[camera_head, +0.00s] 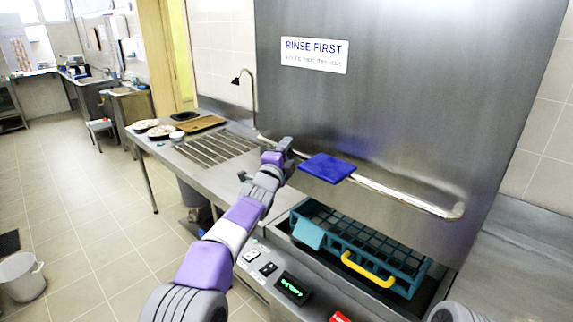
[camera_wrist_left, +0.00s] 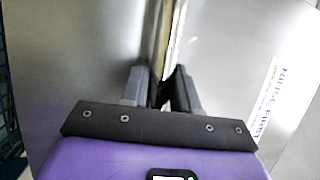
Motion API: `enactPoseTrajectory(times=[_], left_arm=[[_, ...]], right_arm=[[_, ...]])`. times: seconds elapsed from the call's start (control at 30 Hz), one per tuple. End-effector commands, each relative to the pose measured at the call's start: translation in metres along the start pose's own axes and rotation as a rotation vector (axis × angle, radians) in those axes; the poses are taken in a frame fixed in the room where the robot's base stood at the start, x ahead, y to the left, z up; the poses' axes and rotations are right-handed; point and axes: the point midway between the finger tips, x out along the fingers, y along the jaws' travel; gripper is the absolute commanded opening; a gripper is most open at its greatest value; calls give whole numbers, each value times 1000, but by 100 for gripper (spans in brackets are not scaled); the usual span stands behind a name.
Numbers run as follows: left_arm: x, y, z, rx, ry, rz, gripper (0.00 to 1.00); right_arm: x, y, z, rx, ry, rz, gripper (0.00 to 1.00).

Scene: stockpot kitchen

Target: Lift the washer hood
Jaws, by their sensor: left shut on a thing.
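The washer hood (camera_head: 390,100) is a large steel box with a "RINSE FIRST" label. It stands raised above the wash bay, with a gap under its lower edge. A long bar handle (camera_head: 405,198) runs across its front, and a blue cloth (camera_head: 327,168) hangs over it. My left gripper (camera_head: 284,148) is at the handle's left part, left of the cloth. In the left wrist view the gripper (camera_wrist_left: 161,88) is shut on the handle bar (camera_wrist_left: 160,45), with the hood's steel face beyond. My right gripper is not seen.
A teal rack (camera_head: 355,245) with a yellow handle (camera_head: 368,270) sits in the bay under the hood. A control panel (camera_head: 285,285) with a green display is in front. A ribbed drain counter (camera_head: 215,148) with dishes lies left. Open floor is at left.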

Motion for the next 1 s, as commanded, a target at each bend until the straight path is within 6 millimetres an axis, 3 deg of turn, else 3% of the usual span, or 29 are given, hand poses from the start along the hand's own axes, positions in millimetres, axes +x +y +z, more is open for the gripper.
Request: enactPoseTrajectory(times=[0.03,0.1,0.3,0.5,0.7,1.0], left_arm=[[4,-25,-1,0,0,-5,0],[8,-44,-3,1,0,-4,0],[17,-95,-7,0,0,-4,0],[25,-133,-10,0,1,-3,0],[29,-155,-12,1,0,0,0],[31,-166,-13,-1,1,-1,0]], right_arm=[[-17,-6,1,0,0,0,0],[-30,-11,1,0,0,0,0],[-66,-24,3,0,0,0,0],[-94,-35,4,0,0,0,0],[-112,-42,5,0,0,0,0],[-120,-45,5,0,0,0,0]])
